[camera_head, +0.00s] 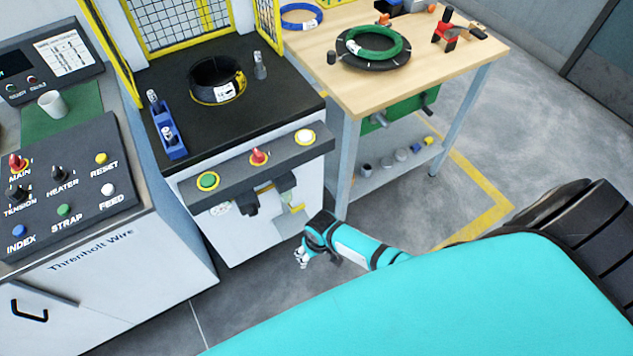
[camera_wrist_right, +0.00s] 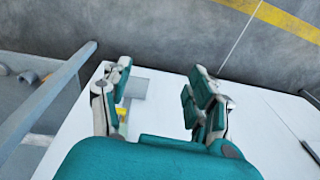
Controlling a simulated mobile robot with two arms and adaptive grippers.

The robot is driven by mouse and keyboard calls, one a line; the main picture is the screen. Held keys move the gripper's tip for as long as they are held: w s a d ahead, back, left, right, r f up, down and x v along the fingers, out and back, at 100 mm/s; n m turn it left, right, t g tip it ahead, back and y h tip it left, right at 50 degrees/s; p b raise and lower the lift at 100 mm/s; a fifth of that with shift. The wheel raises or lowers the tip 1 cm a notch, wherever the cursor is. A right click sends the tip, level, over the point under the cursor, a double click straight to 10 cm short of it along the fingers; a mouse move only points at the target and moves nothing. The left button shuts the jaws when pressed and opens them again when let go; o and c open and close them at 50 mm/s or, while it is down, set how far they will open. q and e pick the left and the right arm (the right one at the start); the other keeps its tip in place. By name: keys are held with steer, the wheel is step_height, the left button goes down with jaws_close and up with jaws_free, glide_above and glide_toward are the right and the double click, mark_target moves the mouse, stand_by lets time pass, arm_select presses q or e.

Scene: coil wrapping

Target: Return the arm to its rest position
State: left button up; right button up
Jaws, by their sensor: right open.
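My right arm (camera_head: 355,243) is teal and hangs low in front of the black-topped wrapping station (camera_head: 255,107). Its gripper (camera_head: 300,257) is small in the head view, beside the lower front of the station's white cabinet. In the right wrist view the gripper (camera_wrist_right: 160,92) is open, with its two fingers well apart and nothing between them. The white cabinet face (camera_wrist_right: 262,125) lies beyond the fingers. My left gripper is in neither view.
A black coil (camera_head: 217,80) sits on the station. A wooden table (camera_head: 400,75) at right holds a green coil (camera_head: 375,43); its grey leg (camera_wrist_right: 62,85) is left of my gripper in the wrist view. A control panel (camera_head: 65,190) is at left. Open floor lies below.

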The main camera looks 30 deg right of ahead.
steer(key=shift+s+f, duration=0.35)
stand_by(0.3)
steer(key=s+d+f+n, duration=0.1)
steer(key=s+f, duration=0.4)
steer(key=s, duration=0.5)
steer(key=s+d+f+n, duration=0.1)
steer(key=s+f, duration=0.3)
steer(key=s, duration=0.6)
steer(key=s+d+f+n, duration=0.1)
steer(key=s+f, duration=0.4)
steer(key=s, duration=0.5)
steer(key=shift+s+d+f+h, duration=0.3)
steer(key=shift+d+f+h, duration=0.1)
steer(key=shift+d, duration=0.5)
